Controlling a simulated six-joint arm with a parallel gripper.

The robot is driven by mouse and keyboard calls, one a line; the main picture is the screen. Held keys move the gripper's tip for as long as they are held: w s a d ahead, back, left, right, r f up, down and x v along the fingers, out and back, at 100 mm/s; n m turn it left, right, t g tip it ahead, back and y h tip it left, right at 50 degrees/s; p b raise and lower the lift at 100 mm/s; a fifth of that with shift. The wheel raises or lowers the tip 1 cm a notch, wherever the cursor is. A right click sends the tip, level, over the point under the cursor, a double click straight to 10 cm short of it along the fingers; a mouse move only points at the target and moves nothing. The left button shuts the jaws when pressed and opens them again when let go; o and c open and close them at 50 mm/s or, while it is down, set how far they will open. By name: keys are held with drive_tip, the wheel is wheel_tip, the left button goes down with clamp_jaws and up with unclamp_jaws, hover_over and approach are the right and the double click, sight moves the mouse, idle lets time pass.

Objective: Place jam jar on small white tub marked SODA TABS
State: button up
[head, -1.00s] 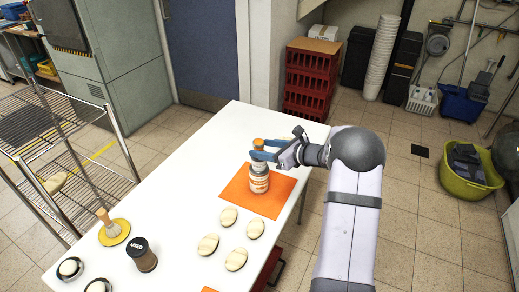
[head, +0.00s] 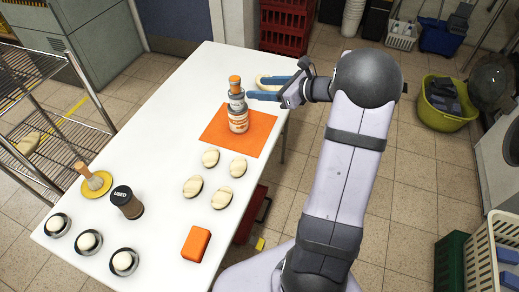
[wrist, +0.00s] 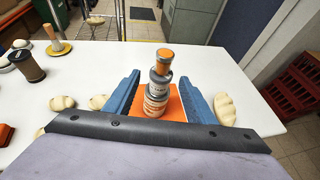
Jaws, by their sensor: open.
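A stack stands upright on an orange mat (head: 215,128). At its top is a small jar with an orange top (head: 234,81), which I take for the jam jar; it also shows in the wrist view (wrist: 164,57). Below that is a wider white tub with orange lettering (head: 238,123). My gripper (head: 254,88) is open and empty, just right of the upper stack in the head view. In the wrist view its blue fingers lie either side of the stack, clear of the jar.
A pale loaf-like piece (head: 268,79) lies behind my gripper. The table's far end is mostly clear.

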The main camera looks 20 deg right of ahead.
drive_tip(key=s+a+f+n+g, duration=0.3)
drive_tip(key=s+a+n+g, duration=0.1)
drive_tip(key=s+a+n, duration=0.3)
drive_tip(key=s+a+f+n+g, duration=0.35)
drive_tip(key=s+a+n, duration=0.2)
drive_tip(key=a, duration=0.25)
drive_tip(key=s+f+n+g+h, duration=0.3)
drive_tip(key=s+n+h, duration=0.4)
drive_tip(key=s+n, duration=1)
drive_tip(key=shift+d+g, duration=0.25)
drive_tip(key=shift+g, duration=0.2)
wheel_tip(320, 180, up, 4)
drive_tip(key=p, duration=0.4)
